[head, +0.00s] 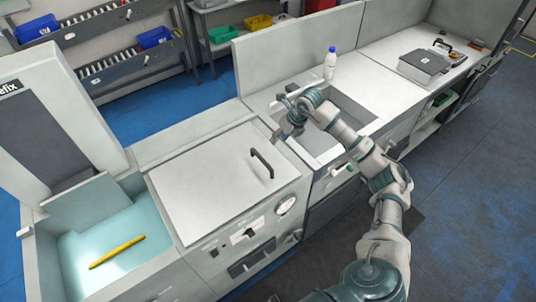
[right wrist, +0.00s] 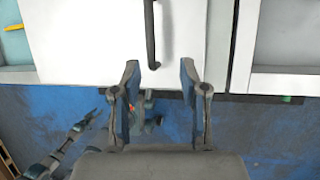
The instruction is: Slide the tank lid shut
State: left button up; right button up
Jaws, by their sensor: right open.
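The tank lid (head: 215,180) is a flat white panel with a black bar handle (head: 262,163) near its right edge. It lies to the right of the open part of the tank (head: 75,245), where a pale blue inside shows. My right gripper (head: 284,118) is open and empty, above and beyond the lid's right edge. In the right wrist view the two fingers (right wrist: 158,80) are apart, and the lid's handle (right wrist: 151,35) shows ahead of them, not between them. A small, dark arm, likely my left (right wrist: 70,145), shows low at the left there; its jaws are unclear.
A yellow bar (head: 117,252) lies in the open tank. A sink basin (head: 340,115) and a white bottle with a blue cap (head: 330,64) are right of the lid. A grey box (head: 425,64) sits on the far right counter. Shelves with bins stand behind.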

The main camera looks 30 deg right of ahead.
notch_tip(320, 180, down, 4)
jog(key=w+a, duration=0.2)
send_over(258, 157)
jog(key=s, duration=0.3)
jog(key=f, duration=0.4)
jog(key=shift+w+d+p, duration=0.2)
jog(key=shift+d+p, duration=0.1)
jog(key=x, duration=0.2)
jog(key=shift+w+f, duration=0.15)
jog(key=shift+f, duration=0.2)
jog(key=shift+w+d+f, duration=0.25)
jog(key=shift+d+f, duration=0.7)
jog(key=shift+d, duration=0.2)
jog(key=shift+a+r, duration=0.2)
jog(key=shift+a, duration=0.4)
jog(key=c, duration=0.6)
jog(key=shift+a+r, duration=0.15)
jog(key=shift+a, duration=0.3)
grip_shut()
pick_arm(q)
jog(key=a, duration=0.3)
jog(key=shift+w+a+r, duration=0.1)
jog(key=shift+a+r, duration=0.15)
pick_arm(e)
jog(key=shift+d, duration=0.1)
